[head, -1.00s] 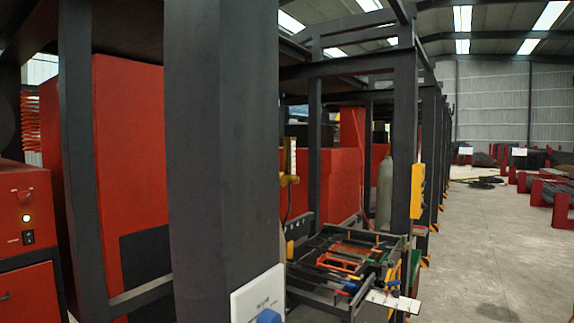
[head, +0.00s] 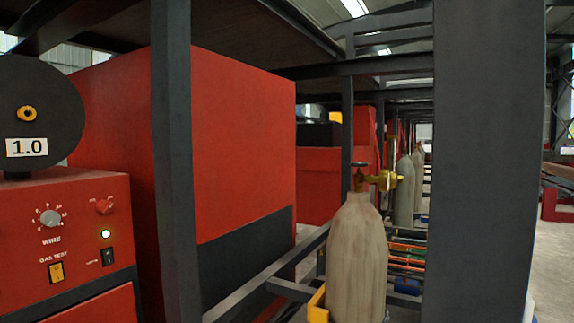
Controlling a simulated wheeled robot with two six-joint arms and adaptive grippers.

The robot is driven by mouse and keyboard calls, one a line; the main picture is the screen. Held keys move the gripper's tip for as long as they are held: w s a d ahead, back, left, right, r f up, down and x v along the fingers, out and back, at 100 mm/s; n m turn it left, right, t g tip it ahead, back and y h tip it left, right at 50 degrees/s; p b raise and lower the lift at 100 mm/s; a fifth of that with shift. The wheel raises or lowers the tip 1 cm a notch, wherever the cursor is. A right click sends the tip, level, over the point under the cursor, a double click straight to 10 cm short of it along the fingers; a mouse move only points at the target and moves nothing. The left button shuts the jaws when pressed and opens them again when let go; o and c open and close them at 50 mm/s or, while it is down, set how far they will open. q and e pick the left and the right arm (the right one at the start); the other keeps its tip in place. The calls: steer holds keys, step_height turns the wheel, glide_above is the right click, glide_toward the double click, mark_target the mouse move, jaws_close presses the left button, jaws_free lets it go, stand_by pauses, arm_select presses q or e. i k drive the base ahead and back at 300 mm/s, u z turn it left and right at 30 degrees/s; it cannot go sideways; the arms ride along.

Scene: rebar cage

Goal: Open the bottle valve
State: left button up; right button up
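A grey gas bottle (head: 357,262) stands upright right of centre in the head view, close to me. On its top is a brass valve (head: 383,180) with a dark handwheel (head: 361,164) at its left. I cannot tell whether the valve is open or closed. The lower part of the bottle is below the frame. Neither of my grippers shows in the view.
A wide dark steel post (head: 484,160) stands right of the bottle, and a thinner post (head: 175,170) stands to its left. A red welding machine (head: 75,235) with a wire spool (head: 38,108) is at far left. More grey bottles (head: 403,190) stand behind.

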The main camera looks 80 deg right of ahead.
mark_target(359, 164)
steer(key=i, duration=1.6)
steer(key=z, duration=3.8)
steer(key=i, duration=1.65)
